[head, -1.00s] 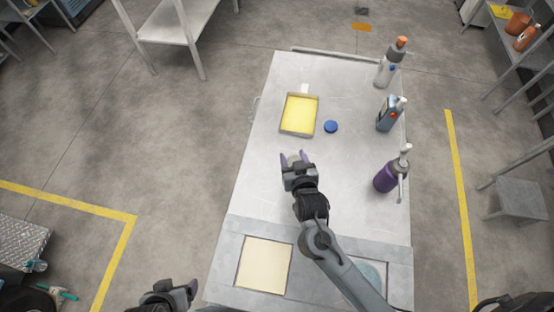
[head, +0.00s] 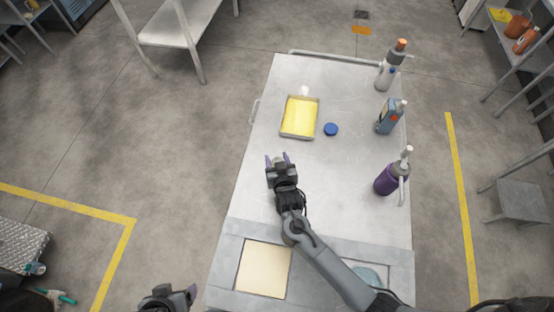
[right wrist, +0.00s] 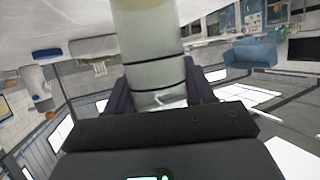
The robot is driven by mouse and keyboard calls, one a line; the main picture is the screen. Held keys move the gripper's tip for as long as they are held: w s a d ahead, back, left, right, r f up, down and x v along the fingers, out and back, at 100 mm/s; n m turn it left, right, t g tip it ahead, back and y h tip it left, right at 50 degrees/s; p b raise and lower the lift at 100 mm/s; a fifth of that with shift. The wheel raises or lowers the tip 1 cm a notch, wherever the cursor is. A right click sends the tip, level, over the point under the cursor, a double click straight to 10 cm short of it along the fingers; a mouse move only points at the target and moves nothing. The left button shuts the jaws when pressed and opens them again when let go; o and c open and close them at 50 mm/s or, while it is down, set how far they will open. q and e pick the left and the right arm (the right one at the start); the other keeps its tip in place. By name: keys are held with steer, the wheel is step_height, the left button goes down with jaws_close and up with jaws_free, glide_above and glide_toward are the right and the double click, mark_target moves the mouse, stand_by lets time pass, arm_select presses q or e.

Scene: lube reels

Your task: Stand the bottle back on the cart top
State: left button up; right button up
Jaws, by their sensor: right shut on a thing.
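My right gripper (head: 277,161) is over the left-middle part of the cart top (head: 330,200), shut on a pale bottle (right wrist: 152,55). In the right wrist view the bottle's grey-white body with thin dark bands stands between the dark fingers. In the head view only a small greenish-grey bit of it shows between the fingertips; the gripper hides the rest. I cannot tell whether its base touches the cart top. Part of my left gripper (head: 180,294) shows at the bottom edge, off the cart's left side; its jaw opening is unclear.
A yellow-filled tray (head: 299,118) and blue cap (head: 331,129) lie beyond the gripper. Along the right edge stand a purple pump bottle (head: 390,180), blue-grey bottle (head: 387,118) and orange-capped bottle (head: 387,74). The cart's middle is clear.

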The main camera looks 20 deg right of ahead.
steer(key=shift+f, duration=0.15)
steer(key=o, duration=1.1)
steer(key=shift+c, duration=0.2)
steer(key=shift+r, duration=0.3)
steer(key=s+d+r+n+g+y, duration=0.1)
steer(key=s+d+r+g, duration=0.1)
steer(key=s, duration=0.7)
steer(key=s+d+r+n+g, duration=0.1)
steer(key=s+g, duration=0.3)
steer(key=s, duration=0.6)
steer(key=s+d+r+n+g+y, duration=0.1)
steer(key=s+d+r+n+g, duration=0.1)
steer(key=s, duration=0.7)
steer(key=shift+s+d+r+g+y+p, duration=0.3)
steer(key=shift+s+r+g+p, duration=0.05)
steer(key=shift+r+g, duration=0.5)
